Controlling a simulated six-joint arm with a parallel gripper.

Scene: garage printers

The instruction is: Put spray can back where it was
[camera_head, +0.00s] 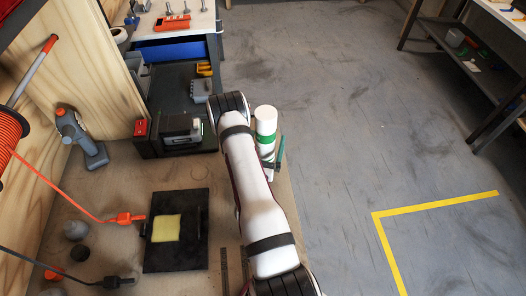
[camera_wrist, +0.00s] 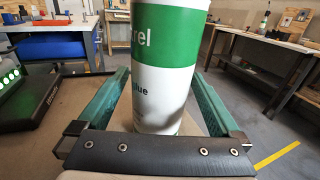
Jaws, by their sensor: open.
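The spray can (camera_head: 266,128), white with a green band, stands upright near the right edge of the workbench, just right of my forearm. It also fills the middle of the wrist view (camera_wrist: 165,45), where its top is cut off. My gripper (camera_wrist: 162,75) is open, with one green finger on each side of the can. Gaps show between the can and both fingers in the wrist view. In the head view, one green finger shows right of the can; the rest of the gripper is mostly hidden by my arm and the can.
A dark printer (camera_head: 178,135) with green lights stands left of the can. A black plate (camera_head: 160,255) with a yellow sponge-like pad (camera_head: 166,228) lies on the bench (camera_head: 115,185). A grey-orange tool (camera_head: 82,140) and orange cable (camera_head: 65,187) are at left. Open floor lies right.

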